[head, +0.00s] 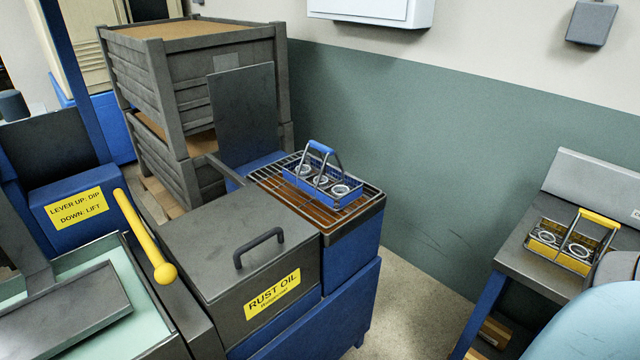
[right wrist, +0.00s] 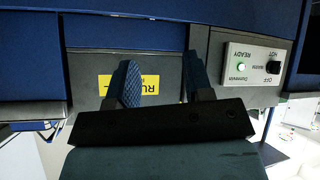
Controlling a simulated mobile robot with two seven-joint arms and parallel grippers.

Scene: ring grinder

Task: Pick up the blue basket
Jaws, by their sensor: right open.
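The blue basket (head: 322,182) stands upright on a wire rack (head: 268,180) over a brownish tray, behind the rust oil box. It has a blue handle arching over it and holds several metal rings. My right gripper (right wrist: 163,82) shows in the right wrist view, with its two fingers spread apart and nothing between them. It faces the front of a dark cabinet with a partly hidden yellow label (right wrist: 143,84). The blue basket is not visible in that view. My left gripper is in neither view.
The lidded rust oil box (head: 235,235) with a raised handle (head: 259,249) stands in front of the rack. A yellow lever (head: 146,237) rises at its left. A yellow-handled basket (head: 570,245) sits on a bench at right. Grey crates (head: 190,90) stand behind. Floor between is free.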

